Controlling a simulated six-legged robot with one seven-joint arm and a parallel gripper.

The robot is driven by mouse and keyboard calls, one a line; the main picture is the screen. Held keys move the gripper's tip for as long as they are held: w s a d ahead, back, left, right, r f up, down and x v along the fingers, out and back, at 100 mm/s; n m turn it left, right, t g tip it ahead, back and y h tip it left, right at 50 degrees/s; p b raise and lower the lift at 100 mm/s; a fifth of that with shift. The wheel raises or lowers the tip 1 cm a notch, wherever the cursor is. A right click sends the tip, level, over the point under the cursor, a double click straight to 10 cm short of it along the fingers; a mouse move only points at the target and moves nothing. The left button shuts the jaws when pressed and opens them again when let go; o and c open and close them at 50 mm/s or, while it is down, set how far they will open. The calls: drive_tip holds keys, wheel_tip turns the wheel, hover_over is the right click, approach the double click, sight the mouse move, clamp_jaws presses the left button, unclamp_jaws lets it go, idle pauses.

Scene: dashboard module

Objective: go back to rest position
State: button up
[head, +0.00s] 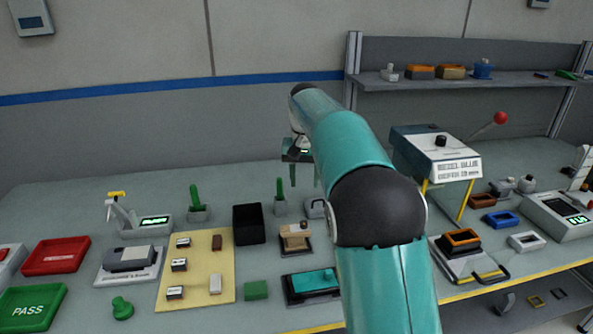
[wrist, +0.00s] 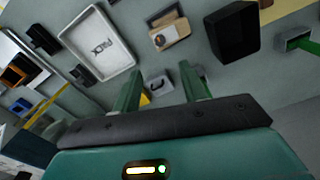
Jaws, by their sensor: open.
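My teal and black arm reaches up and forward over the workbench (head: 60,200) in the head view. My gripper (head: 303,170) hangs above the back of the bench, partly hidden behind my arm. In the wrist view its two green fingers (wrist: 160,85) stand apart with nothing between them. A small grey part and a yellow part (wrist: 155,92) lie on the bench beyond the fingertips, apart from them as far as I can tell.
A black bin (head: 249,224) stands near the middle. A machine with a red-knobbed lever (head: 440,150) is at right. A red tray (head: 56,255) and a green PASS tray (head: 30,307) lie at left. A shelf (head: 470,80) runs along the back right. The back left bench is clear.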

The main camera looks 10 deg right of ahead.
drive_tip(key=s+r+n+t, duration=0.1)
drive_tip(key=s+r, duration=0.2)
drive_tip(key=s, duration=0.6)
drive_tip(key=s+r+t, duration=0.2)
drive_tip(key=s+r, duration=0.2)
drive_tip(key=s, duration=0.5)
drive_tip(key=s+f+n+t, duration=0.1)
drive_tip(key=s+f, duration=0.3)
drive_tip(key=s, duration=0.5)
drive_tip(key=s+f+n+t, duration=0.1)
drive_tip(key=s+f, duration=0.3)
drive_tip(key=s, duration=0.5)
drive_tip(key=shift+s+a+t, duration=0.15)
drive_tip(key=shift+s+t, duration=0.05)
drive_tip(key=shift+t, duration=0.1)
drive_tip(key=shift+r, duration=0.1)
drive_tip(key=shift+c, duration=0.2)
drive_tip(key=shift+c, duration=0.5)
drive_tip(key=shift+a, duration=0.15)
